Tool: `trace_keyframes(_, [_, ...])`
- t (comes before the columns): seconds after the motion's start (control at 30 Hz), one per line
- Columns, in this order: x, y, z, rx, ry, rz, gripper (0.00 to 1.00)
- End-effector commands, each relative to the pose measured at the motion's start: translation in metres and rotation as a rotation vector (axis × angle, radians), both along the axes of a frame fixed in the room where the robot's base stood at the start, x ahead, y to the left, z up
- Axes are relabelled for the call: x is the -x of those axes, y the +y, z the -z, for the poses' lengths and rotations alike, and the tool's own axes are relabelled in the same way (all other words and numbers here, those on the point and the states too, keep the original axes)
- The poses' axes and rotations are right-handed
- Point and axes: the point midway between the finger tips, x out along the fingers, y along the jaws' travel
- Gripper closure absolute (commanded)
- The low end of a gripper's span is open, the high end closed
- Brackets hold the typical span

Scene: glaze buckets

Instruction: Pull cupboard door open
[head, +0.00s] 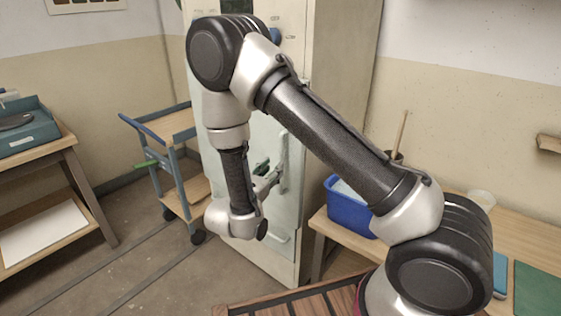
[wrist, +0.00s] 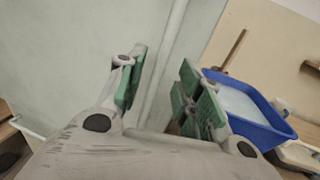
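The pale grey-green cupboard (head: 292,75) stands behind my arm in the head view, and its door front looks shut. The door (wrist: 70,50) fills the left of the wrist view. My gripper (head: 267,176) is in front of the door, partly hidden by my wrist. In the wrist view my gripper (wrist: 162,92) has its green-padded fingers spread apart. A pale upright strip (wrist: 172,45) on the cupboard front runs between the fingers in that picture. I cannot tell whether it is a handle or an edge, or whether the fingers touch it.
A blue tub (head: 347,208) stands on a wooden table (head: 465,200) to the right of the cupboard. A blue trolley (head: 160,140) stands to the left. A workbench (head: 50,165) is at far left. The floor (head: 150,270) in front is clear.

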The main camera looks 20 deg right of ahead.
Motion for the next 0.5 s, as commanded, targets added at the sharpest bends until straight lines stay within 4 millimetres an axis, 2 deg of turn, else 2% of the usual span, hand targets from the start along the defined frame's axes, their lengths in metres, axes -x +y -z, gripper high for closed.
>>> trace_keyframes(0.03, [-0.006,-0.009,0.0,-0.001,-0.001,0.007,0.65])
trace_keyframes(0.23, [-0.031,-0.031,0.0,-0.002,-0.001,0.008,0.65])
trace_keyframes(0.5, [-0.044,-0.042,-0.001,-0.001,0.0,0.004,0.65])
